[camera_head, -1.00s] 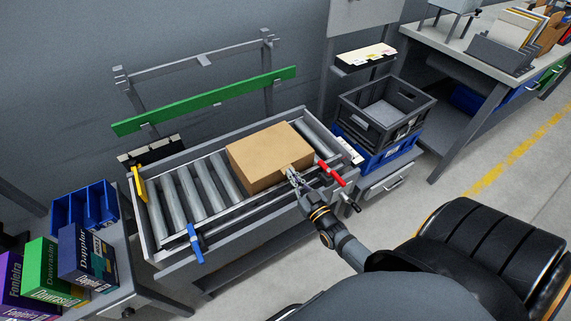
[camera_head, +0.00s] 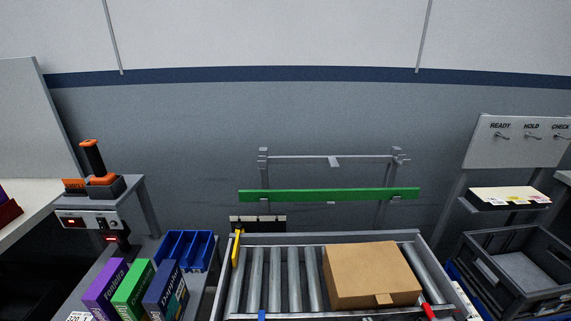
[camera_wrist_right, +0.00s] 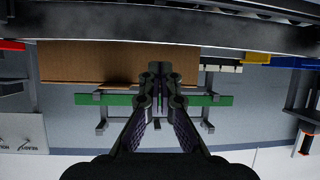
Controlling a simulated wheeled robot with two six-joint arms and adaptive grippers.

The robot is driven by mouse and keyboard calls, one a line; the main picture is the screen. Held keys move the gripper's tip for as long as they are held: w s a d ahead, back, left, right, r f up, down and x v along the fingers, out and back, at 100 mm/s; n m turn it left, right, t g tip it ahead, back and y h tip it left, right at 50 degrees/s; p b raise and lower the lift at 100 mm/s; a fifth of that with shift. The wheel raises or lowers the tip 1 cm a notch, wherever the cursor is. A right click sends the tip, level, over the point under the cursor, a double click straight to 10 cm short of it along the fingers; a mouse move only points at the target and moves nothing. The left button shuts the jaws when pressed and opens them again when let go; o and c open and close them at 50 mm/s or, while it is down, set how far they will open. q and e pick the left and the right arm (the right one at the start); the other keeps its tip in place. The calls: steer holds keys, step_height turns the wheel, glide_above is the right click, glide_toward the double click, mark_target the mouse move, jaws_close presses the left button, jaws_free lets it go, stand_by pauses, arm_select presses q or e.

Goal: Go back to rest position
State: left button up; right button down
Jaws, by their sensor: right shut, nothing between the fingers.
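My right gripper (camera_wrist_right: 158,76) is shut and empty in the right wrist view, its fingertips together in front of the view of the cardboard box (camera_wrist_right: 85,62). I cannot tell from this view how far the tips are from the box. In the head view the brown box (camera_head: 372,274) rests on the right part of the roller conveyor (camera_head: 275,280). Neither gripper shows in the head view, and my left gripper is in no view.
A green rail (camera_head: 330,194) runs behind the conveyor. A blue bin (camera_head: 186,250) and several coloured boxes, one green (camera_head: 134,284), stand at left, below a device with an orange-topped handle (camera_head: 94,158). A dark crate (camera_head: 516,275) is at right.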

steer(key=s+r+g+h, duration=0.2)
steer(key=s+r+g, duration=0.2)
steer(key=s+g, duration=0.75)
steer(key=s+d+f+t+p, duration=0.1)
steer(key=s+f+p, duration=0.1)
steer(key=f, duration=0.9)
steer(key=s+d+f+p, duration=0.1)
steer(key=s+d+f, duration=0.1)
steer(key=f, duration=0.9)
steer(key=s+d+f+p, duration=0.1)
steer(key=s+f+p, duration=0.2)
steer(key=s+f, duration=1.2)
steer(key=s+g, duration=0.1)
steer(key=s, duration=0.3)
steer(key=shift+f+m, duration=0.15)
steer(key=shift+m, duration=0.25)
